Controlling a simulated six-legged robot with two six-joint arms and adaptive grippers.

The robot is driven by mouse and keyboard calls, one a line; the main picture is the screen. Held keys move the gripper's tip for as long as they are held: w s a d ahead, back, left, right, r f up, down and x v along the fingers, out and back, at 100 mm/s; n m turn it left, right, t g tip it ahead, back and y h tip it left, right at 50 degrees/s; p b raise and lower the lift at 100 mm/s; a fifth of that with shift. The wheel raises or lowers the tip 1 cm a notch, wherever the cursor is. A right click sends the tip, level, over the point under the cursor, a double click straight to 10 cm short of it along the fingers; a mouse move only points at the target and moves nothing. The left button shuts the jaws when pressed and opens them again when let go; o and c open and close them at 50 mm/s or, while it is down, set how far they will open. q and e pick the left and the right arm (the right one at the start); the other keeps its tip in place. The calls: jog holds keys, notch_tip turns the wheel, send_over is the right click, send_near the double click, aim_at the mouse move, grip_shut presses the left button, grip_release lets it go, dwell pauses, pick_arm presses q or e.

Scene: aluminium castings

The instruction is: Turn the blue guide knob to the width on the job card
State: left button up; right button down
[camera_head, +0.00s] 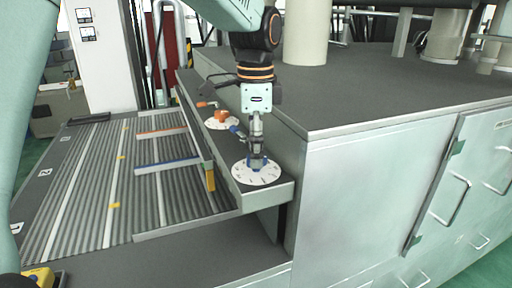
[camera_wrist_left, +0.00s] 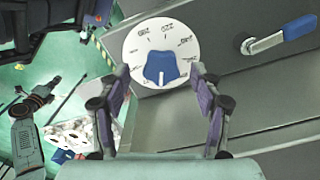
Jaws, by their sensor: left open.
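In the left wrist view my left gripper (camera_wrist_left: 161,76) is open, with one finger on each side of the knob. I see gaps beside the knob; contact cannot be told. I cannot make out a job card.
An orange knob (camera_head: 221,117) on a second white dial stands farther back on the ledge. A blue-handled lever (camera_wrist_left: 285,35) lies near the blue knob's dial. A ribbed conveyor bed (camera_head: 85,185) with blue (camera_head: 167,162) and orange (camera_head: 162,133) rails lies left. A large cabinet (camera_head: 365,185) stands right.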

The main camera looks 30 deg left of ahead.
pick_arm(q)
jog(key=shift+w+d+f, duration=0.35)
jog(key=shift+w+f, duration=0.35)
jog(key=shift+w, duration=0.05)
jog(key=shift+s+a+r, duration=0.1)
jog(key=shift+s+r, duration=0.2)
jog(key=shift+s, duration=0.5)
jog(key=shift+s+a+r, duration=0.1)
jog(key=shift+s+a, duration=0.05)
jog(key=shift+s, duration=0.15)
jog(key=shift+c, duration=1)
jog(key=shift+a, duration=0.1)
jog(key=shift+c, duration=0.7)
jog(key=shift+w+f, duration=0.3)
jog(key=shift+w, duration=0.35)
jog(key=c, duration=0.3)
jog(key=shift+w+d, duration=0.25)
jog(key=shift+d, duration=0.05)
jog(key=shift+c, duration=0.7)
jog(key=shift+d, duration=0.15)
jog(key=shift+c, duration=0.8)
jog(key=shift+s+r, duration=0.1)
jog(key=shift+s, duration=0.1)
jog(key=shift+c, duration=1.2)
pick_arm(e)
jog(key=shift+w+d, duration=0.15)
jog(key=shift+d, duration=0.15)
